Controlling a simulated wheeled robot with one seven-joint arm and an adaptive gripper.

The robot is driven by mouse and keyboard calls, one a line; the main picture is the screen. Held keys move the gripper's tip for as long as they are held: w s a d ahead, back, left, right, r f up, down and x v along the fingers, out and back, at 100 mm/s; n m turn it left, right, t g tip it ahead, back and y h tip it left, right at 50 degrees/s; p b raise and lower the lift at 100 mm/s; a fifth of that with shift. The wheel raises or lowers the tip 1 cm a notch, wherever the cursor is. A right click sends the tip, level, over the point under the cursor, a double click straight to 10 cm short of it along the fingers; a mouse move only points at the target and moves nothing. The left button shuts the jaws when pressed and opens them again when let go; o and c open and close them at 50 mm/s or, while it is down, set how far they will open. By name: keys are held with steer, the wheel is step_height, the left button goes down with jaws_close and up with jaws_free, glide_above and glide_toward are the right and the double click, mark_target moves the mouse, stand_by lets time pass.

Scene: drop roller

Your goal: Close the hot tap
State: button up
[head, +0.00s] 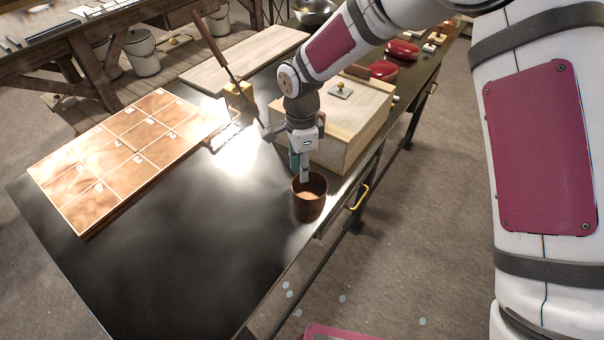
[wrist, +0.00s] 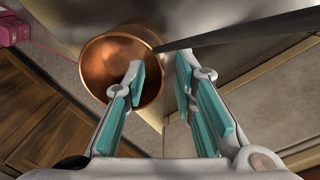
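No tap shows in either view. My gripper (head: 302,172) points down at a copper-brown cup (head: 309,198) near the right edge of the dark table. In the wrist view, my gripper (wrist: 161,68) is open, with a gap between its teal-padded fingers and nothing held there. Its left finger overlaps the mouth of the cup (wrist: 96,62); its right finger is outside the rim. I cannot tell whether the left finger is inside the cup or above it. A dark tapered bar (wrist: 250,33) reaches from the right towards the rim.
A pale wooden box (head: 350,125) stands just behind my gripper. A long-handled tool (head: 222,52) leans to its left. A tiled board (head: 125,150) lies on the left of the dark table (head: 185,265). Red lidded items (head: 402,50) are farther back. The table's front is clear.

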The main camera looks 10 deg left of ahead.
step_height(320, 180, up, 9)
steer(key=b, duration=0.1)
steer(key=shift+w, duration=0.25)
